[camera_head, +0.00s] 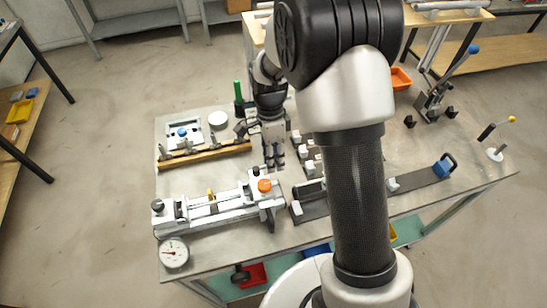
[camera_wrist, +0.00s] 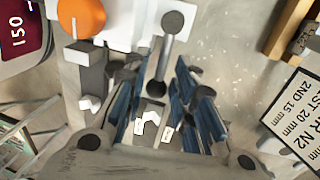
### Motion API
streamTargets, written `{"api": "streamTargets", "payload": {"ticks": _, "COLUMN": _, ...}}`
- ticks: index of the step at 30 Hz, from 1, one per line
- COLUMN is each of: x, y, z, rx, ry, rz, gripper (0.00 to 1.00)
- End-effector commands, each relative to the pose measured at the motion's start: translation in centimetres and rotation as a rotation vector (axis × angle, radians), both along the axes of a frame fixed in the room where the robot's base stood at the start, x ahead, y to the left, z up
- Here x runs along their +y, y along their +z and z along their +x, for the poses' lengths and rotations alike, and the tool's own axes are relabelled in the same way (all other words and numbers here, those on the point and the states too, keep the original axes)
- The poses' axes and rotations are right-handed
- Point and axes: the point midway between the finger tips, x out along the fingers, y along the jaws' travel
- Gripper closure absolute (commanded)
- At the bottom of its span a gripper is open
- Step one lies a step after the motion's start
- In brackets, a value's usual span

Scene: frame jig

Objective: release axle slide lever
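The frame jig (camera_head: 225,208), a long pale fixture, lies along the front left of the table. At its right end are an orange knob (camera_head: 264,186) and a small black knob (camera_head: 256,171). The orange knob also shows at the upper left of the wrist view (camera_wrist: 82,17). In the wrist view a grey lever (camera_wrist: 159,59) with a round dark end stands between and beyond the fingertips. I take it as the slide lever, but cannot be sure. My gripper (camera_head: 274,163) points down just behind the jig's right end. Its fingers (camera_wrist: 157,88) are apart; I see no contact with the lever.
A wooden rail with clamps (camera_head: 205,154) lies behind the jig. A dial gauge (camera_head: 174,252) is at the front left corner. A dark plate with a blue clamp (camera_head: 443,167) is at the right. White blocks stand right of my gripper. My arm hides the table's middle.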

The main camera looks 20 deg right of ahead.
Motion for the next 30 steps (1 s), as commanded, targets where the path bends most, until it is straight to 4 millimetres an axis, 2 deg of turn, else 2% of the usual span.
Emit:
{"api": "streamTargets", "payload": {"ticks": 10, "x": 0.0, "y": 0.01, "z": 0.0, "rx": 0.0, "ry": 0.0, "rz": 0.0, "gripper": 1.0}}
{"api": "streamTargets", "payload": {"ticks": 30, "x": 0.04, "y": 0.1, "z": 0.28, "rx": 0.001, "ry": 0.051, "rz": -0.001, "gripper": 1.0}}
